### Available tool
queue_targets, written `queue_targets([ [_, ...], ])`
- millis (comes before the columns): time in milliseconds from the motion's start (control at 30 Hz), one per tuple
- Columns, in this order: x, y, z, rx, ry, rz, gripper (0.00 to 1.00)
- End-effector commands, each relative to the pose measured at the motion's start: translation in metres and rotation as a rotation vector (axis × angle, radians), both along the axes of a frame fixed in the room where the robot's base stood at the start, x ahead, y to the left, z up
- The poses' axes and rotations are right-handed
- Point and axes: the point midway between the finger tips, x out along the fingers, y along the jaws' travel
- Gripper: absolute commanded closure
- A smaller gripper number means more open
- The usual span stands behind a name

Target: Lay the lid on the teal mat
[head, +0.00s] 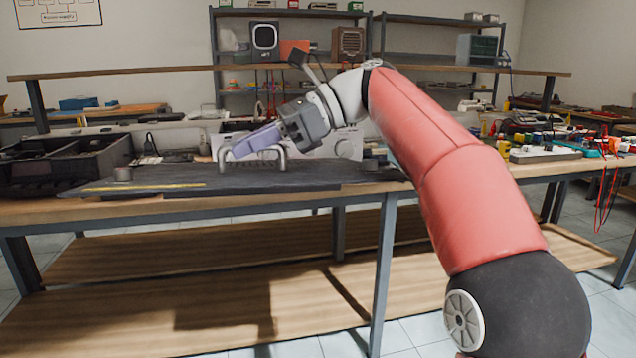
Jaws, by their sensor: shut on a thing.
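My gripper (287,136) is above the middle of the workbench, angled down to the left. It is shut on a flat lavender piece (256,142), which appears to be the lid. The piece is tilted, its left end lower, and close over a grey arched handle-like thing (222,160) on the bench. I cannot tell whether the two touch. The fingertips are too small to make out clearly. I see no teal mat that I can identify in the head view.
A dark sheet (200,182) covers much of the workbench. A black divided tray (60,165) stands at its left, beside a small grey cylinder (123,174). Loose tools and a power strip (545,154) lie at the right. Shelves stand behind.

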Motion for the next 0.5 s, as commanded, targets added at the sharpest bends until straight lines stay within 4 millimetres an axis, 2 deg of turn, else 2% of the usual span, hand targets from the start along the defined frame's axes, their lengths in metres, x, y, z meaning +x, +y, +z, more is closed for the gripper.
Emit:
queue_targets([
  [167,0.030,-0.010,-0.035,0.001,0.003,-0.024,1.00],
  [267,0.052,-0.019,-0.066,0.000,0.006,-0.049,1.00],
  [500,0.100,-0.050,-0.154,0.000,0.006,-0.148,1.00],
])
